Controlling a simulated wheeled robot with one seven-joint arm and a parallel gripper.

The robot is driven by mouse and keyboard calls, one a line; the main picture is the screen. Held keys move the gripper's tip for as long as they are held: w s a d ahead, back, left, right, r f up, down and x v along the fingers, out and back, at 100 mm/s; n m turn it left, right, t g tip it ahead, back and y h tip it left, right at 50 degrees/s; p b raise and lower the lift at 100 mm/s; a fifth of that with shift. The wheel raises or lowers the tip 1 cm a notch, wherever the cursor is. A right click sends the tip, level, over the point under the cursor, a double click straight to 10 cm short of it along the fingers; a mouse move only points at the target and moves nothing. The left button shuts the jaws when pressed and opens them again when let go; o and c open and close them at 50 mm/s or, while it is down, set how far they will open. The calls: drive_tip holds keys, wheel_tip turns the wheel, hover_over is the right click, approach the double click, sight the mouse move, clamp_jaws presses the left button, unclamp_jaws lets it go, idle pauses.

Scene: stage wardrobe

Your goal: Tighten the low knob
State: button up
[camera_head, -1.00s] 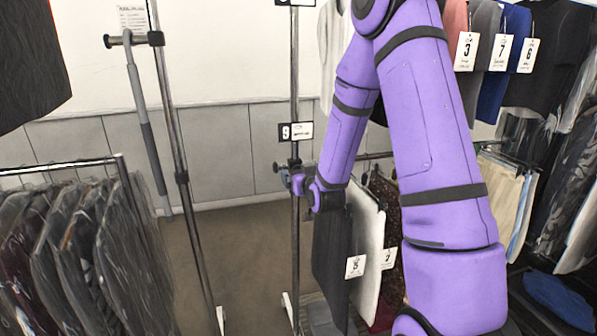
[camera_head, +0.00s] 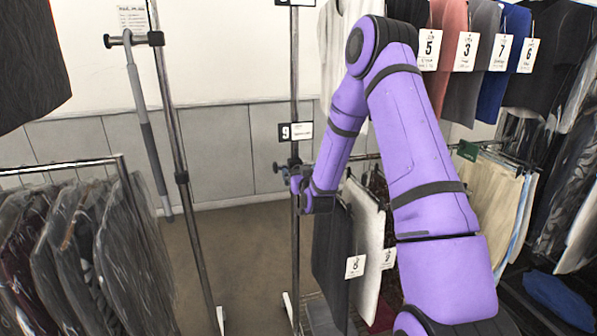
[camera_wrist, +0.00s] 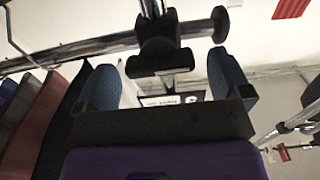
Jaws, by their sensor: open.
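The low knob (camera_wrist: 158,62) is black and sits on a dark clamp on the rail, beneath the number 9 sign. In the wrist view it is in the gap between the blue finger pads, seemingly closer to the left one; contact cannot be told. My gripper (camera_wrist: 166,84) is open around that gap, with nothing held. In the head view my gripper (camera_head: 297,184) is at the upright pole (camera_head: 295,235), just below the clamp (camera_head: 294,163); my wrist and fingers hide the knob there.
The rail's end cap (camera_wrist: 220,24) is close to the right finger. Garments with number tags (camera_head: 355,266) hang right of the pole, near my forearm. Bagged clothes (camera_head: 85,255) hang at left. Floor (camera_head: 235,245) between the poles is clear.

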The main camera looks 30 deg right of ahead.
drive_tip(key=shift+x, duration=1.1)
drive_tip(key=c, duration=0.9)
drive_tip(key=shift+c, duration=0.2)
